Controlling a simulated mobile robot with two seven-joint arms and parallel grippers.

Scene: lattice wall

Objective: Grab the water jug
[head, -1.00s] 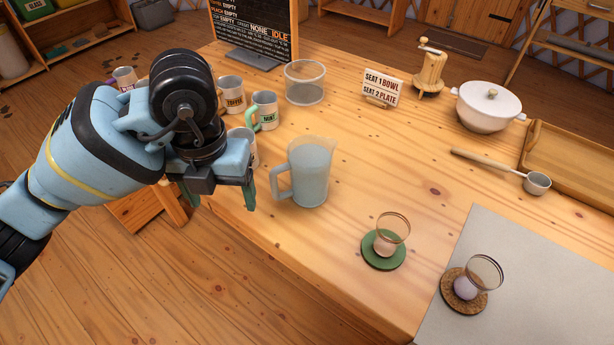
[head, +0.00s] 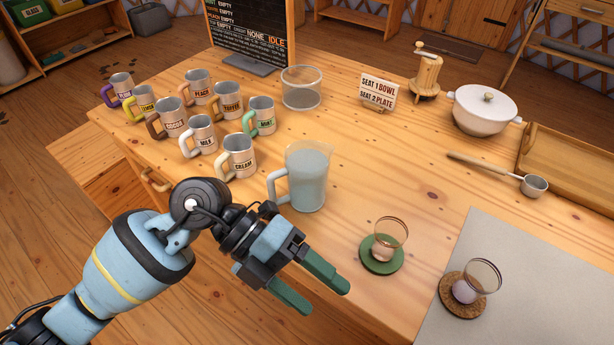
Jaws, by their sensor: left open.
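The water jug (head: 308,180) is a clear pitcher with bluish water. It stands upright on the wooden table, with its pale blue handle (head: 277,188) on the left side. My left gripper (head: 319,292) is in front of the table edge, below the jug in the picture. Its two green fingers are apart with nothing between them, and they point to the lower right, clear of the jug. My right gripper is not in view.
Several labelled mugs, such as the CREAM mug (head: 237,157), stand left of the jug. A clear container (head: 301,88) stands behind it. A glass on a green coaster (head: 381,262) is to its lower right. A white pot (head: 484,110) and ladle (head: 534,186) lie farther right.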

